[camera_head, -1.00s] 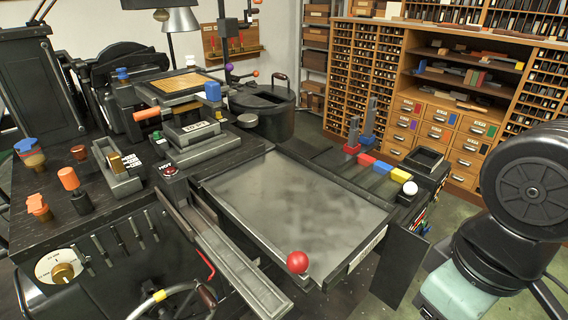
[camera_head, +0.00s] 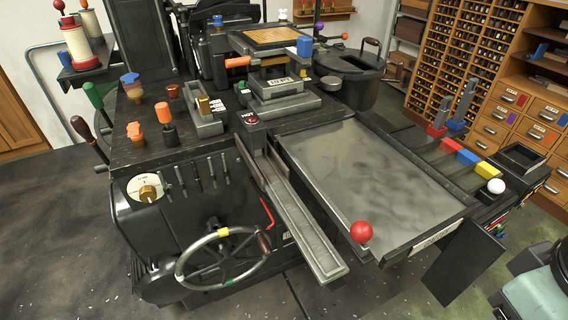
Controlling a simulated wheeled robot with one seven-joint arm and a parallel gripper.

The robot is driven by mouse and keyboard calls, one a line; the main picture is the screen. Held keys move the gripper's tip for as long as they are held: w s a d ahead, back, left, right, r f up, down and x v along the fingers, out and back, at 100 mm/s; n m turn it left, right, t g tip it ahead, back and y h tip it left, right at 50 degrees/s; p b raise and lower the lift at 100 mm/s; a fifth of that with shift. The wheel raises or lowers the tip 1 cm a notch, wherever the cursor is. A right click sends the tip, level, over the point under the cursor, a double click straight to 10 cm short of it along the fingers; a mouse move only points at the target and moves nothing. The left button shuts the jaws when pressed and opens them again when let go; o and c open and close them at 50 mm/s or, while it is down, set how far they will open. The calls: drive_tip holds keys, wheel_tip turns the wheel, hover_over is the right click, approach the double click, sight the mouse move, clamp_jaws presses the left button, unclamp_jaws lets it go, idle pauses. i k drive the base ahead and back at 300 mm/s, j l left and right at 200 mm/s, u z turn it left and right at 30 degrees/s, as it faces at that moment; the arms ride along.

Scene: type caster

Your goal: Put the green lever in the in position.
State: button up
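I cannot tell from this view whether the green lever is in or out. My gripper is not in view; only part of my arm shows at the lower right edge.
A handwheel (camera_head: 222,257) and a dial (camera_head: 147,189) are on the machine's front. Orange knobs (camera_head: 164,112) stand on its top plate. A long metal trough (camera_head: 300,228) and a red ball knob (camera_head: 361,232) stick out in front. The floor at left (camera_head: 50,240) is clear.

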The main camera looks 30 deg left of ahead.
sight(92, 93)
drive_tip(key=u, duration=2.1)
drive_tip(key=i+j+z, duration=0.1)
drive_tip(key=i+j, duration=0.65)
drive_tip(key=j, duration=0.15)
drive_tip(key=i+j+z, duration=0.15)
drive_tip(key=i+j, duration=0.4)
drive_tip(key=i, duration=0.25)
drive_tip(key=i+j+z, duration=0.1)
drive_tip(key=i, duration=0.3)
